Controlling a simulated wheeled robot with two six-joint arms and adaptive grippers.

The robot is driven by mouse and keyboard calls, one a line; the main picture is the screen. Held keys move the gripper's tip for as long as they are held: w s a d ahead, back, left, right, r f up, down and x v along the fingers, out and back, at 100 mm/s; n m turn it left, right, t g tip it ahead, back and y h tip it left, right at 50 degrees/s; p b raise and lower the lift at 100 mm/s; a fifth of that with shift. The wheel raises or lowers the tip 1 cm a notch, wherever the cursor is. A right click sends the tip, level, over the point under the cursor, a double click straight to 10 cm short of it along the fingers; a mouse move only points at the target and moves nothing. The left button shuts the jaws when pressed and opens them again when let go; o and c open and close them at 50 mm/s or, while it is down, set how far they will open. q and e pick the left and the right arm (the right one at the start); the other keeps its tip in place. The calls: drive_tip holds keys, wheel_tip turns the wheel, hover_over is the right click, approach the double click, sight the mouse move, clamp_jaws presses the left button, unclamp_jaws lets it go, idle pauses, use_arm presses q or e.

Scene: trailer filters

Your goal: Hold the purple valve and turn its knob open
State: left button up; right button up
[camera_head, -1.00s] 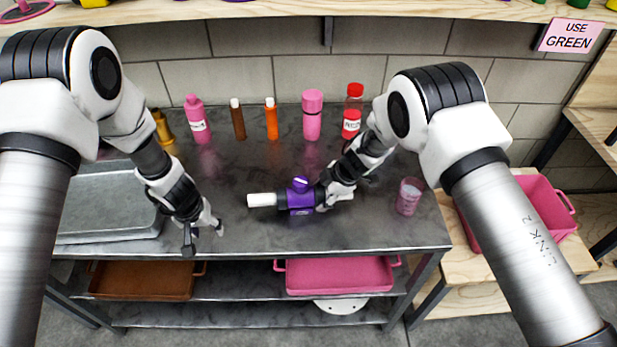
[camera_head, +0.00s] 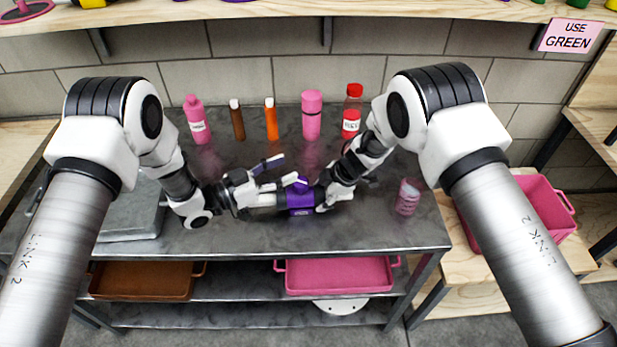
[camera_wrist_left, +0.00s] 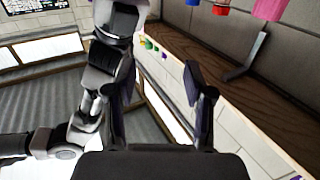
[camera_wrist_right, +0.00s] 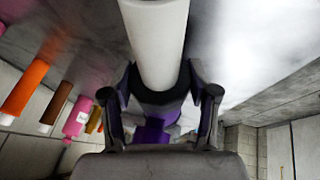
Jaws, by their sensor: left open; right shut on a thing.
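The purple valve (camera_head: 300,200) has white pipe ends and a purple knob with a white mark on top (camera_head: 299,182). It is over the dark metal table, near its middle. My right gripper (camera_head: 324,197) is shut on the valve's right side; the right wrist view shows the white pipe (camera_wrist_right: 158,40) and dark collar between its fingers (camera_wrist_right: 160,100). My left gripper (camera_head: 286,170) is open and sideways, just left of the knob, and hides the valve's left end. Its spread fingers (camera_wrist_left: 155,90) show nothing between them but background. Whether it touches the knob is unclear.
Pink (camera_head: 197,120), brown (camera_head: 238,122) and orange bottles (camera_head: 271,122), a pink flask (camera_head: 312,116) and a red-capped bottle (camera_head: 352,112) stand behind. A pink cup (camera_head: 408,196) stands right. A grey metal tray (camera_head: 130,215) lies left. The table front is clear.

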sight(300, 184)
use_arm(q)
wheel_tip(300, 184, down, 6)
drive_tip(key=shift+f, duration=0.2)
drive_tip(key=x, duration=0.7)
drive_tip(key=shift+w+d+f, duration=0.2)
drive_tip(key=shift+d+f, duration=0.05)
drive_tip(key=shift+f, duration=0.15)
drive_tip(key=c, duration=0.9)
drive_tip(key=shift+a, duration=0.1)
drive_tip(key=shift+c, duration=0.4)
